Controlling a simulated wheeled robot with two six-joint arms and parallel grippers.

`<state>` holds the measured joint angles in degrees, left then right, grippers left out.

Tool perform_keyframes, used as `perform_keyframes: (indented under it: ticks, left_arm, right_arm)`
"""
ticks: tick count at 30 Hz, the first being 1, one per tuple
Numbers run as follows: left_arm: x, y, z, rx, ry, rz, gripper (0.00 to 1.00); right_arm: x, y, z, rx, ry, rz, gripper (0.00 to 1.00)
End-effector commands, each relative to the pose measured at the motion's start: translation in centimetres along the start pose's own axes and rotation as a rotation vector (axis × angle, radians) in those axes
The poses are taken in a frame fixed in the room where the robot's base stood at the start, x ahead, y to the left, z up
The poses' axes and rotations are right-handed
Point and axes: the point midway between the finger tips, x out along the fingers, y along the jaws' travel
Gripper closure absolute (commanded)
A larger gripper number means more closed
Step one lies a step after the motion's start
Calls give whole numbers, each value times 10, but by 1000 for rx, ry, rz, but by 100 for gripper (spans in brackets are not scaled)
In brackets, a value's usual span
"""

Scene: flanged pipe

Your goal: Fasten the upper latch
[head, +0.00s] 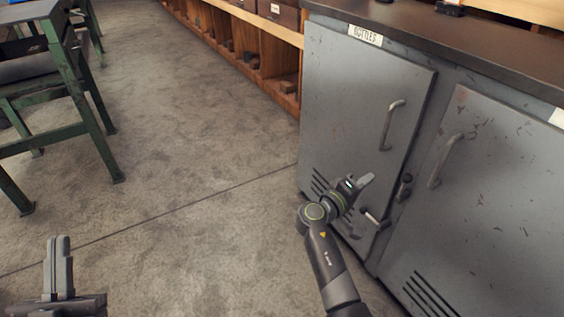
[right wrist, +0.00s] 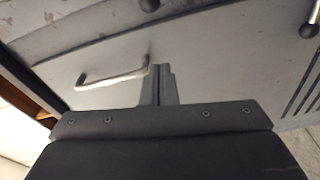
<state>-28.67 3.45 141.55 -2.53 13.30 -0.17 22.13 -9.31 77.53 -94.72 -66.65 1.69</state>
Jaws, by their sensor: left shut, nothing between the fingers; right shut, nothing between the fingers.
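The grey cabinet's left door (head: 345,110) has a curved bar handle (head: 391,124), also in the right wrist view (right wrist: 112,76). A small dark latch (head: 404,187) sits at the seam between the doors, below the handle. A lever with a pale end (head: 374,217) sits lower on the left door. The right wrist view shows a dark round knob (right wrist: 149,4) at the top edge and another knob (right wrist: 309,30) at the right. Which one is the upper latch is unclear. My right gripper (head: 365,180) is shut and empty, before the left door. My left gripper (head: 58,240) is shut and empty, over the floor.
The right door (head: 500,200) has its own handle (head: 436,175). A dark countertop (head: 450,45) tops the cabinet. Wooden shelving (head: 240,45) stands behind, and a green-framed table (head: 70,85) is at left. The concrete floor (head: 190,150) between is clear.

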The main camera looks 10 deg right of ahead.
Motion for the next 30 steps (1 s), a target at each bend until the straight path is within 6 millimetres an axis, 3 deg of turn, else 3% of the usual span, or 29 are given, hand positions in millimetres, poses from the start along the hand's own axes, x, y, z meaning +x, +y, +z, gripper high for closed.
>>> perform_keyframes:
  ticks: [16, 30]
  left_arm:
    - [0, 0, -10, 5, 41, 0, 100]
    - [-12, 10, -71, 57, 412, 27, 100]
  right_arm:
    - [7, 5, -1, 5, -6, 18, 100]
    - [85, 6, 0, 4, -5, 20, 100]
